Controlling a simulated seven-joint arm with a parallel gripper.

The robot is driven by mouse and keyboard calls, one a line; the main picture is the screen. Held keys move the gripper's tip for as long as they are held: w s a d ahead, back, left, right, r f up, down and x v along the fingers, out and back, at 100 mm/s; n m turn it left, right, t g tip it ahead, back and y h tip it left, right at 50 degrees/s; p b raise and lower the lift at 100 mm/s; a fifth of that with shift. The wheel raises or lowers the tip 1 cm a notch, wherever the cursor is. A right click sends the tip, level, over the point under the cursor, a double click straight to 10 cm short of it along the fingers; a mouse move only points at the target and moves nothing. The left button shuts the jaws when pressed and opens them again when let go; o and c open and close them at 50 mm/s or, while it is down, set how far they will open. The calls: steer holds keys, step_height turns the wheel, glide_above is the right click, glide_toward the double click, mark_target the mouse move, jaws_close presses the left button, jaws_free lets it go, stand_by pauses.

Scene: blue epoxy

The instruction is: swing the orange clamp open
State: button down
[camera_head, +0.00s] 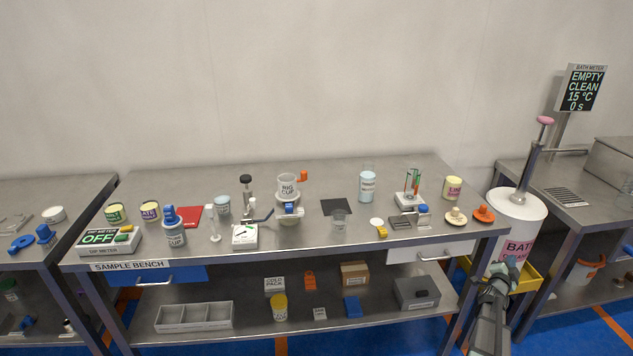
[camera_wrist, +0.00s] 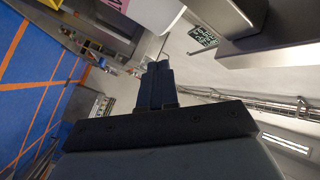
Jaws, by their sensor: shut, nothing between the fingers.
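A small orange piece (camera_head: 303,175), which looks like the orange clamp, sits at the upper right of the clear rig cup (camera_head: 288,186). Its exact position, open or closed, is too small to tell. The cup is held in a stand with a blue part (camera_head: 291,209) at the front, near the middle of the sample bench. My gripper (camera_head: 499,270) is low at the right, in front of the bath and far from the cup. In the wrist view my gripper's dark fingers (camera_wrist: 158,66) are together and empty. The clamp is not visible in the wrist view.
The sample bench (camera_head: 340,243) carries several jars, a dip meter (camera_head: 108,239), a tube rack (camera_head: 409,199) and an orange disc-based item (camera_head: 483,213). The white bath (camera_head: 516,215) stands right of the bench, with a yellow bin (camera_head: 528,284) below. Another orange item (camera_head: 310,280) is on the lower shelf.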

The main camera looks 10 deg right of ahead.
steer(key=s+d+r+m+h, duration=0.1)
steer(key=s+r+m+h, duration=0.15)
steer(key=r, duration=1.95)
steer(key=s+d+r+m+h, duration=0.15)
steer(key=r+m, duration=0.25)
steer(key=r, duration=1.8)
steer(key=n+t+y, duration=0.5)
steer(key=n+y, duration=0.8)
steer(key=y, duration=1.2)
glide_toward(306, 176)
steer(key=shift+m, duration=0.35)
steer(key=x, duration=0.7)
steer(key=shift+r, duration=0.15)
